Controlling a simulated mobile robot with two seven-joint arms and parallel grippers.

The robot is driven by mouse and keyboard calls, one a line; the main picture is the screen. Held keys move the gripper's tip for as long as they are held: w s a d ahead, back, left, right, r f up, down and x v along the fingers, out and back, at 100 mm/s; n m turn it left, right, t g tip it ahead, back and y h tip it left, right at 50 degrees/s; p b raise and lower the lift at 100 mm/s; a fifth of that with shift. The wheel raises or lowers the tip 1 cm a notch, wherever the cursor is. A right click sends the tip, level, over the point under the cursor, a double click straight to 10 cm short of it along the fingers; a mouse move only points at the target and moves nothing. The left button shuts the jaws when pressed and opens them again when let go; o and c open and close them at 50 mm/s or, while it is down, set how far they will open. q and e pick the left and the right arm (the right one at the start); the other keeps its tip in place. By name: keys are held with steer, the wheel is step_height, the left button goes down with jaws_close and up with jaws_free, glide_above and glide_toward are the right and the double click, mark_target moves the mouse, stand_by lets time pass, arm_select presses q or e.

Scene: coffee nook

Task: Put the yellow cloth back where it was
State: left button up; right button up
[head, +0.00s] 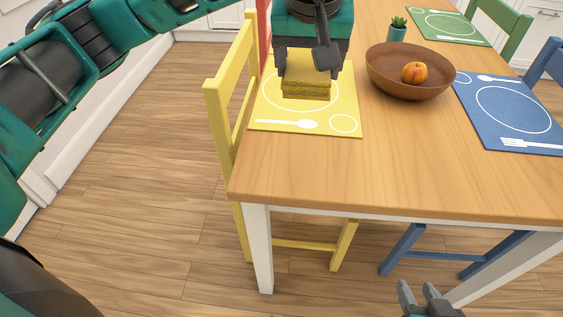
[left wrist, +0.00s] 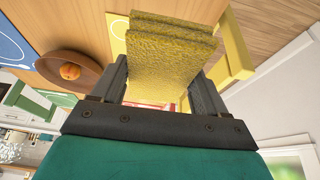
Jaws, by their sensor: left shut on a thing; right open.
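The yellow cloth (head: 306,78) is a folded, fuzzy, layered piece. My left gripper (head: 308,72) is shut on it and holds it over the yellow placemat (head: 278,113) at the table's left end. In the left wrist view the cloth (left wrist: 168,55) sits between the two fingers of the left gripper (left wrist: 160,90). I cannot tell whether the cloth touches the placemat. My right gripper (head: 424,296) is open and empty, low at the bottom of the head view, in front of the table.
A brown bowl (head: 385,82) with a peach (head: 414,72) stands right of the cloth, with a small potted plant (head: 397,29) behind it. A blue placemat (head: 512,110) and a green placemat (head: 447,27) lie further right. A yellow chair (head: 228,95) stands at the table's left edge. The near tabletop is bare.

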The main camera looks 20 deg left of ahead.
mark_target(300, 160)
arm_select(q)
steer(key=shift+s+f, duration=0.1)
steer(key=shift+f, duration=0.15)
step_height(300, 160, down, 19)
steer(key=b, duration=0.3)
steer(key=shift+f, duration=0.2)
steer(key=shift+f, duration=0.1)
steer(key=shift+f+b, duration=0.15)
steer(key=shift+b, duration=0.2)
steer(key=o, duration=1)
steer(key=shift+r+p, duration=0.25)
steer(key=shift+p, duration=0.05)
steer(key=p+v, duration=0.2)
steer(key=v, duration=1)
